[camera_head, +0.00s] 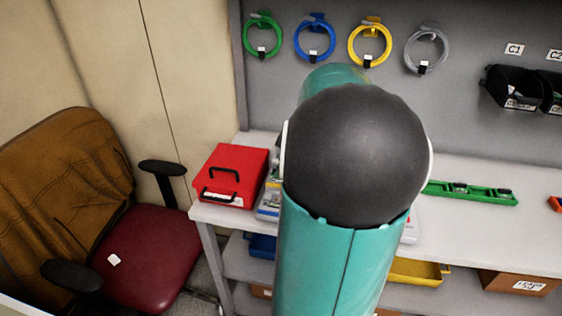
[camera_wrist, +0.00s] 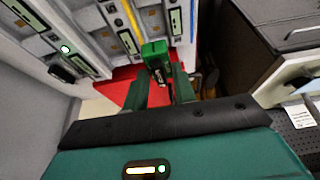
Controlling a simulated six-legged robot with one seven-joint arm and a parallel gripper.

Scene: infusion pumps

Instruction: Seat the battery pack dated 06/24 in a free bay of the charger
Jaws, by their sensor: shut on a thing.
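My gripper (camera_wrist: 164,85) is in the wrist view, its two teal fingers shut on a green and black block (camera_wrist: 155,54) that looks like a battery pack. No date can be read on it. A row of pale grey units (camera_wrist: 115,28) with small panels and coloured stripes lies just beyond and left of the block. I cannot tell whether this is the charger or pumps, or whether the block touches it. In the head view my own arm hides my gripper and the middle of the bench.
A red case (camera_head: 232,172) with black handles stands at the bench's left end. A green level-like bar (camera_head: 470,192) lies on the right of the white bench (camera_head: 490,222). A chair (camera_head: 145,250) stands at left. Coiled cables (camera_head: 315,38) and black bins (camera_head: 512,88) hang behind.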

